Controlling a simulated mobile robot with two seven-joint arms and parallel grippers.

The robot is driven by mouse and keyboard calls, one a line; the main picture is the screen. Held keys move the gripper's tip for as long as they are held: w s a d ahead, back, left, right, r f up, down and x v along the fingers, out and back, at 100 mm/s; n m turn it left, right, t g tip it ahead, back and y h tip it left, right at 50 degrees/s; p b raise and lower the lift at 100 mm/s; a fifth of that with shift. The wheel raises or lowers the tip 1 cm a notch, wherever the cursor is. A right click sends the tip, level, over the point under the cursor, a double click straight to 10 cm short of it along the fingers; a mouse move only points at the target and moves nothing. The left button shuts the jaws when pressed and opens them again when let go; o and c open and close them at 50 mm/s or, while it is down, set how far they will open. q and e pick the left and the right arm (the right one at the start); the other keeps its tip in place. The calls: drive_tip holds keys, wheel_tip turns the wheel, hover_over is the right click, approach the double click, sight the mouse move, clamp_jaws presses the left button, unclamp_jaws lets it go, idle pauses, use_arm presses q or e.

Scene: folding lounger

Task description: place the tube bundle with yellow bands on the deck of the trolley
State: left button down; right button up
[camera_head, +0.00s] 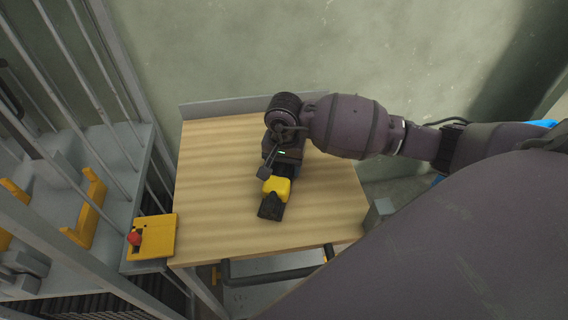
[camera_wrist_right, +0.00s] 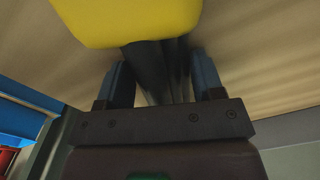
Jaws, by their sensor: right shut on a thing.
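The tube bundle shows its yellow band (camera_head: 277,187) and dark tube end (camera_head: 271,207) over the trolley's wooden deck (camera_head: 225,165). My right gripper (camera_head: 275,172) reaches down from above and is shut on the bundle. In the right wrist view, the dark tubes (camera_wrist_right: 158,72) lie between the two fingers of the gripper (camera_wrist_right: 163,78), with the yellow band (camera_wrist_right: 125,20) just beyond them. The rest of the bundle is hidden by the gripper and wrist. I cannot tell whether the bundle touches the deck. My left gripper is not in view.
The deck around the bundle is bare. A grey lip (camera_head: 225,107) runs along its back edge, and a black handle bar (camera_head: 275,272) is at the front. A yellow box with a red button (camera_head: 155,238) and a grey barred frame (camera_head: 85,75) stand at the left.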

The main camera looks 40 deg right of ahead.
drive_tip(key=shift+f, duration=0.15)
drive_tip(key=o, duration=1.3)
wheel_tip(320, 180, up, 12)
drive_tip(key=shift+r+p, duration=0.2)
drive_tip(key=shift+p, duration=0.35)
drive_tip(key=shift+s+a+f, duration=0.1)
